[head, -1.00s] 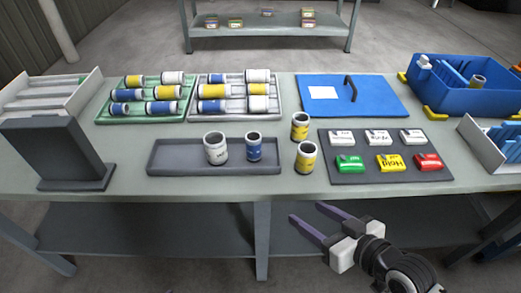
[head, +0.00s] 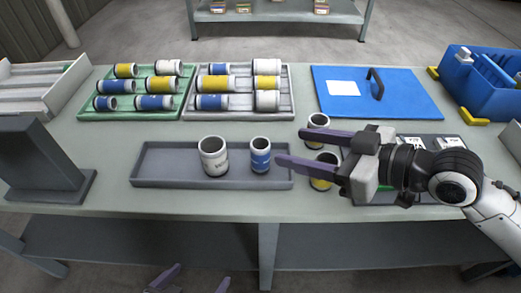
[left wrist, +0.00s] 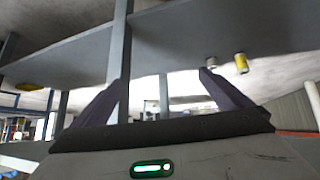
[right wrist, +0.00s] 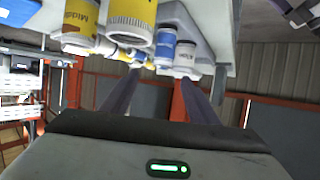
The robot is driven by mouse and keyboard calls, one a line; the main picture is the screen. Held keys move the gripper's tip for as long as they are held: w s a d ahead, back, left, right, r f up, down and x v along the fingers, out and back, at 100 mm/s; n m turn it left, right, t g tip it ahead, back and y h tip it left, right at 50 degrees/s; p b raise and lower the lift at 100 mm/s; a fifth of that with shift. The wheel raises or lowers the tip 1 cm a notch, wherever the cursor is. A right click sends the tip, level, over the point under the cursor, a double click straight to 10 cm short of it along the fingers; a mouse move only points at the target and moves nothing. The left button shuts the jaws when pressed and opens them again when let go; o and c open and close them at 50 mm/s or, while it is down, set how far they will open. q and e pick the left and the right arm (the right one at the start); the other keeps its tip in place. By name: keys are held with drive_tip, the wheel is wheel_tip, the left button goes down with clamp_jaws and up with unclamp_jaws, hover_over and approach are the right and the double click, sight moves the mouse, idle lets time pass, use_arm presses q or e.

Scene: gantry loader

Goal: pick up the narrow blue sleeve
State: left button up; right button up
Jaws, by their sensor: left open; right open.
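The narrow blue sleeve (head: 260,156) stands upright in the grey tray (head: 150,172), to the right of a wider white sleeve (head: 213,157). It also shows in the right wrist view (right wrist: 166,46), beside the white sleeve (right wrist: 186,60). My right gripper (head: 291,147) comes in from the right, open and empty, its fingers pointing left. Its fingertips are just right of the blue sleeve in the head view; the depth gap is unclear. My left gripper (head: 199,276) is open and empty at the bottom edge, in front of the table; its fingers also show in the left wrist view (left wrist: 162,78).
Two yellow sleeves stand near my right gripper, one behind (head: 318,122) and one partly hidden by it (head: 325,184). My right arm covers much of the button panel (head: 420,140). Racks of sleeves, green (head: 85,112) and grey (head: 288,112), and a blue board (head: 400,104) lie behind.

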sight(263, 145)
drive_tip(key=x, duration=0.7)
drive_tip(key=shift+s+a+f, duration=0.2)
drive_tip(key=shift+a+f, duration=0.05)
drive_tip(key=shift+f, duration=0.05)
drive_tip(key=shift+r, duration=0.1)
drive_tip(key=c, duration=1.4)
